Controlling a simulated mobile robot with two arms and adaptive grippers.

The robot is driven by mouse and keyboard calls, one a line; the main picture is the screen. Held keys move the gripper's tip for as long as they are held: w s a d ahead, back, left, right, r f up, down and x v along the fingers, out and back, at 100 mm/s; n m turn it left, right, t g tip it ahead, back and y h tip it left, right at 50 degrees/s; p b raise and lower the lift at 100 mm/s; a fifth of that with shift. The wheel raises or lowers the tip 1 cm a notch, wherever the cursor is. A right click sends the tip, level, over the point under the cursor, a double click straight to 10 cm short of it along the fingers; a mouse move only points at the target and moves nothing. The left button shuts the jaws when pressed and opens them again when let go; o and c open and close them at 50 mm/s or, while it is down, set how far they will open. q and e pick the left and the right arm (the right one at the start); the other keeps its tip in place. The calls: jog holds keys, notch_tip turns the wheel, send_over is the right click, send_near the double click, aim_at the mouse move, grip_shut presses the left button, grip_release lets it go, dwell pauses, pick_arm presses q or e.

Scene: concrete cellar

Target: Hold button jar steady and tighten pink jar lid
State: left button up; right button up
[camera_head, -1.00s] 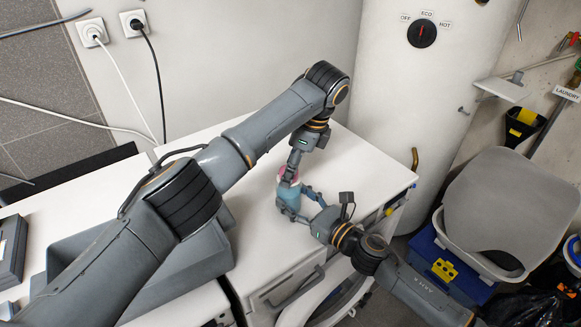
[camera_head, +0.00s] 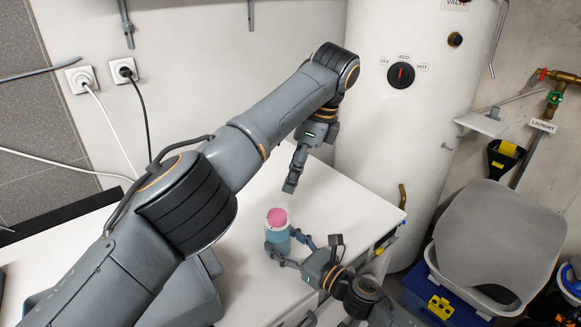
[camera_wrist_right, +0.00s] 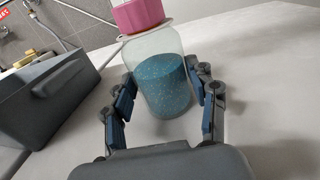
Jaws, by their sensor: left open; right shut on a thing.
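The button jar (camera_head: 278,241) stands on the white worktop, clear-walled with blue-teal contents. Its pink lid (camera_head: 277,217) sits on top. In the right wrist view the jar (camera_wrist_right: 160,85) fills the middle and looks tilted with the picture; its lid (camera_wrist_right: 138,14) is cut by the top edge. My right gripper (camera_head: 285,250) is shut on the jar's body, its fingers on either side, also in the right wrist view (camera_wrist_right: 163,100). My left gripper (camera_head: 290,186) is open and empty, above and apart from the lid, pointing down.
A grey bin (camera_head: 190,292) stands left of the jar, partly behind my left arm. A white boiler (camera_head: 400,130) rises behind the worktop (camera_head: 350,205). A laundry basket (camera_head: 490,285) and a blue box (camera_head: 420,300) are at right. Worktop right of the jar is clear.

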jog(key=o, duration=1.5)
